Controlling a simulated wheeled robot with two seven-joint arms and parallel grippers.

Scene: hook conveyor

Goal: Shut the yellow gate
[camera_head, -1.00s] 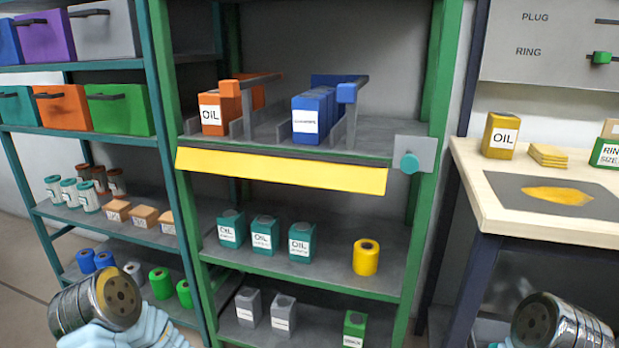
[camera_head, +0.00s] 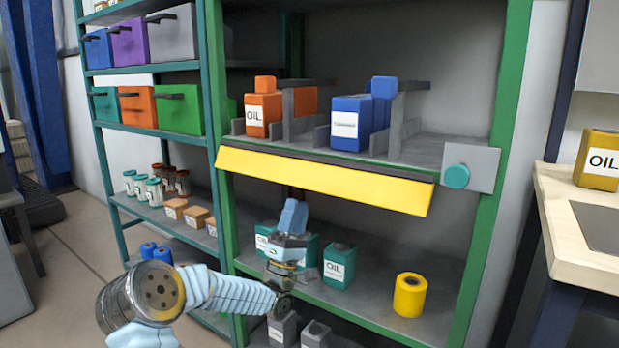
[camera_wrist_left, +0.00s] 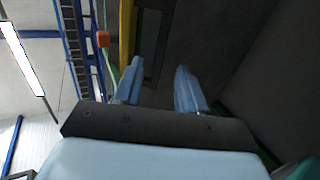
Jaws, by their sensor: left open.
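The yellow gate (camera_head: 322,180) is a long flat bar along the front edge of the upper shelf of the green rack. It hangs below the shelf edge and tilts down to the right. A grey plate with a round teal knob (camera_head: 456,177) sits at its right end. My left gripper (camera_head: 294,215) is below the gate, left of its middle, pointing up in front of the teal oil cans. In the left wrist view its two fingers (camera_wrist_left: 158,85) are apart with nothing between them. A yellow strip (camera_wrist_left: 126,40) shows beyond the fingers there. My right gripper is out of view.
Orange oil cans (camera_head: 262,115) and blue cans (camera_head: 352,122) stand between grey dividers on the upper shelf. Teal oil cans (camera_head: 339,265) and a yellow roll (camera_head: 409,295) stand on the shelf below. A workbench (camera_head: 556,225) is at the right.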

